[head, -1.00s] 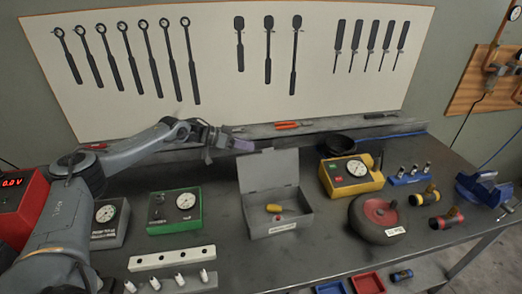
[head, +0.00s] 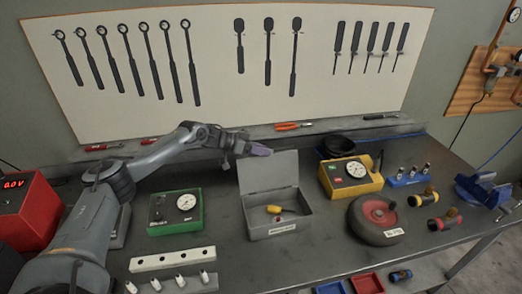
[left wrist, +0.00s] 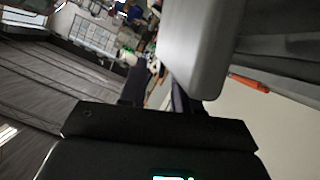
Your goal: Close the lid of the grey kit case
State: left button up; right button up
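The grey kit case (head: 282,226) sits on the bench with its lid (head: 268,172) standing up at the back. A yellow-handled tool (head: 275,209) and a small red item lie inside. My left gripper (head: 262,150) is just behind the top edge of the lid, towards its left half; whether it touches the lid I cannot tell. In the left wrist view, a gap shows between the two dark fingers (left wrist: 160,92), with nothing seen held. A grey panel, apparently the lid (left wrist: 203,45), is close beside them. My right gripper is not in view.
A green tester box (head: 175,222) stands left of the case and a yellow one (head: 350,184) right of it. A wheel (head: 376,220) lies at the case's right front. A white block with holes (head: 172,259) is at the front left. An orange-handled tool (head: 293,126) lies behind.

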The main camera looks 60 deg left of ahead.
pick_arm(q)
jog(key=shift+c, duration=0.2)
grip_shut()
dwell(1.2)
